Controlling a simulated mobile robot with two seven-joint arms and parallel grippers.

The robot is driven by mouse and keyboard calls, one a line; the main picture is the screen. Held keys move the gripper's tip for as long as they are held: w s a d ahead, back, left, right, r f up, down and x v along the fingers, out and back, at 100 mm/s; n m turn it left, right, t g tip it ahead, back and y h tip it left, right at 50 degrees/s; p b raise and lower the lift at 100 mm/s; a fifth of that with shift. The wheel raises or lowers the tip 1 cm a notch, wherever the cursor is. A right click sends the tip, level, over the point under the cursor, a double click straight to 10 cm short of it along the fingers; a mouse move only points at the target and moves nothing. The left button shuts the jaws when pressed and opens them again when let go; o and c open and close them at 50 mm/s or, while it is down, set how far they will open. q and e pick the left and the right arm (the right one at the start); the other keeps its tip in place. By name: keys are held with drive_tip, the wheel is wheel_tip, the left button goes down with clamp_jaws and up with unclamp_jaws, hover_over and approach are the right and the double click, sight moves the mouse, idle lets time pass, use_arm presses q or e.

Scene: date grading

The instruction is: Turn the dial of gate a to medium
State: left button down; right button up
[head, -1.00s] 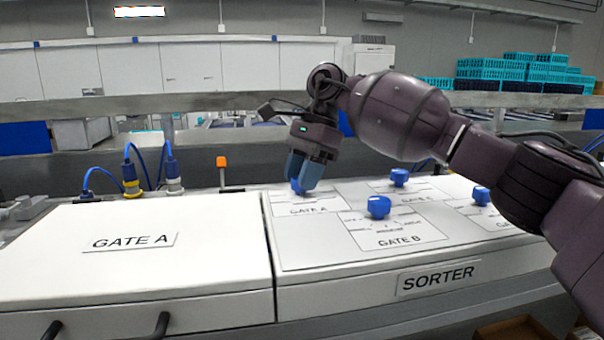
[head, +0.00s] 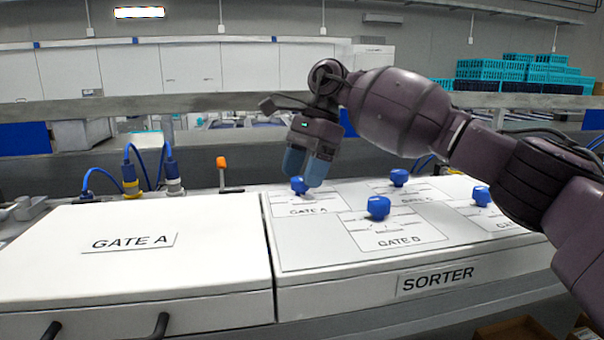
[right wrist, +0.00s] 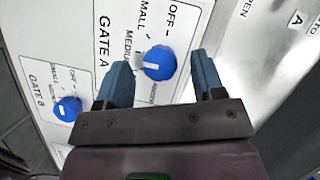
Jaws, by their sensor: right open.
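The blue dial of gate A (head: 299,186) stands on its white label card at the left of the sorter panel. In the right wrist view the dial (right wrist: 156,62) shows a white pointer line directed left, toward the word that reads MEDIUM. My right gripper (head: 304,174) is open, its blue fingers just above the dial and a little to its right. In the right wrist view the fingers lie on either side of the dial with clear gaps. My left gripper is not in view.
The gate B dial (head: 378,207) is close by on the right, with another dial (head: 399,177) behind it and one (head: 481,195) farther right. The white gate A box (head: 130,270) lies left. An orange-tipped lever (head: 221,163) stands behind.

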drive_tip(key=v, duration=1)
